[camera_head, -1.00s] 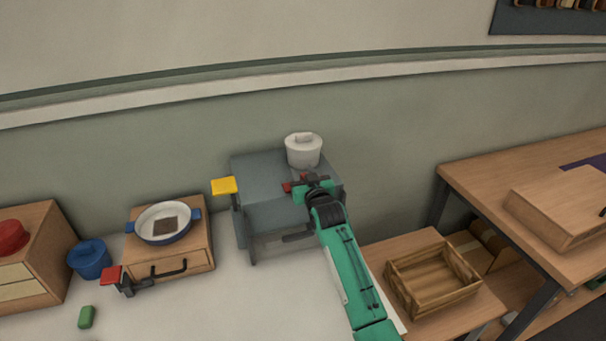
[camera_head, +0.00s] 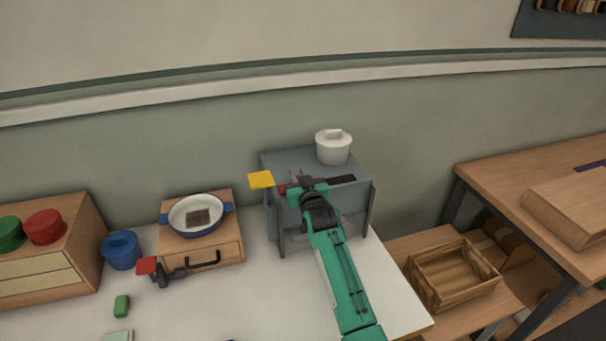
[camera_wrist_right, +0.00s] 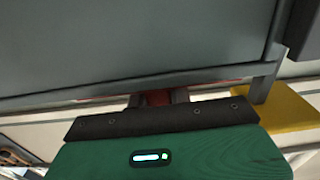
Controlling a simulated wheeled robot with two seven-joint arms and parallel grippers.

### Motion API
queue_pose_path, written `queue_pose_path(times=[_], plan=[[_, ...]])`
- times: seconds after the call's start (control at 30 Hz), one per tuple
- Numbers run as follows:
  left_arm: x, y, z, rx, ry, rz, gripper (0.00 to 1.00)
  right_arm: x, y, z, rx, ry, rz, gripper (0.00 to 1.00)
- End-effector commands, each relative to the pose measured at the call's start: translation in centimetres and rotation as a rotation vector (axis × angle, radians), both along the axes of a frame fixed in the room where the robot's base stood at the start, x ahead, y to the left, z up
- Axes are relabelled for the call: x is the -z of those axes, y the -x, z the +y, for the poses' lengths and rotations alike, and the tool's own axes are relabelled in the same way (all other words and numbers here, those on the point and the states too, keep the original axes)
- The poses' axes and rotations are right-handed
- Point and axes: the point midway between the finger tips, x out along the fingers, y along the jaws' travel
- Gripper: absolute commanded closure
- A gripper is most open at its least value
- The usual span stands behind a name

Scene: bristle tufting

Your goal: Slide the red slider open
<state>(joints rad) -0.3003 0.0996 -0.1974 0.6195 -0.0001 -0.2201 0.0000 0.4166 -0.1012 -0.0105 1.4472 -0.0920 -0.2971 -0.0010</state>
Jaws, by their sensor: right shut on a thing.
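The red slider (camera_head: 283,188) shows as small red parts beside my right gripper, at the front top edge of a grey box (camera_head: 283,160). A dark track (camera_head: 340,180) runs to the right of it. My right gripper (camera_head: 303,182) is shut on the slider, toward the left part of the box front, and hides most of it. In the right wrist view a bit of the red slider (camera_wrist_right: 179,96) shows just past the dark edge of the gripper, under the grey box. My left gripper is in neither view.
A white lidded pot (camera_head: 333,147) stands on the box. A yellow block (camera_head: 260,180) sits at its left corner. Left are a small drawer unit (camera_head: 225,253) with a blue-rimmed pan (camera_head: 181,222) and a blue pot (camera_head: 121,251). A wooden crate (camera_head: 455,280) is at right.

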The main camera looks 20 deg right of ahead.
Motion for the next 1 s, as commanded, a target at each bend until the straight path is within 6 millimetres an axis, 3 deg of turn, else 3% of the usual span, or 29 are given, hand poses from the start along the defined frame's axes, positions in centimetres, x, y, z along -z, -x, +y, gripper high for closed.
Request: queue_pose_path(times=[0.03,0.1,0.27,0.3,0.4,0.77,1.0], plan=[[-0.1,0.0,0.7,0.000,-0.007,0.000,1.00,-0.1,0.0,1.1,-0.012,-0.001,-0.002,1.00],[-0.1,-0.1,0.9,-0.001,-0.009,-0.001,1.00,-0.1,0.1,1.2,-0.014,-0.001,-0.002,1.00],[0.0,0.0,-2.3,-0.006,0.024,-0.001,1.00,-0.1,0.1,1.2,-0.014,-0.002,-0.002,1.00],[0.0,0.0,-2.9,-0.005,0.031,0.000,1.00,-0.1,0.1,1.2,-0.014,-0.002,-0.002,0.78],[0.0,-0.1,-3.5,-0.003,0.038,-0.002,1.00,-0.1,0.1,1.2,-0.013,-0.002,-0.002,0.59],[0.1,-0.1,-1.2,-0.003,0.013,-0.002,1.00,-0.1,0.3,1.0,-0.011,-0.001,-0.003,0.58],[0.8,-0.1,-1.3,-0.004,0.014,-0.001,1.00,0.1,3.1,0.9,-0.011,-0.001,-0.003,0.58]])
